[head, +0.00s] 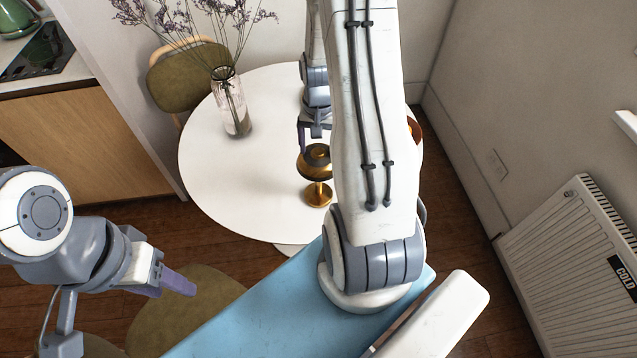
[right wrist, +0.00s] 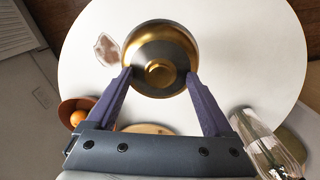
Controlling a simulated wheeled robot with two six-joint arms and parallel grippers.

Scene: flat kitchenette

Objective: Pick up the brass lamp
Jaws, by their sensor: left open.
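The brass lamp (head: 318,192) stands upright on the white round table, with a dark band on its domed golden shade. In the right wrist view the lamp (right wrist: 160,36) is seen from above, ahead of my right gripper (right wrist: 158,75). Its two purple fingers are spread, with their tips at the near left and right edges of the shade; I cannot tell if they touch it. In the head view my right gripper (head: 313,136) is just above and behind the shade, partly hidden by my arm. My left gripper (head: 184,282) is empty and away from the table, at lower left.
The white table (head: 225,170) also holds a glass vase (head: 233,115) with dried flowers. The right wrist view shows a clear glass (right wrist: 107,48), an orange-brown bowl (right wrist: 70,106) with orange fruit and a wooden board (right wrist: 150,129). Chairs stand around; a radiator (head: 570,260) is at right.

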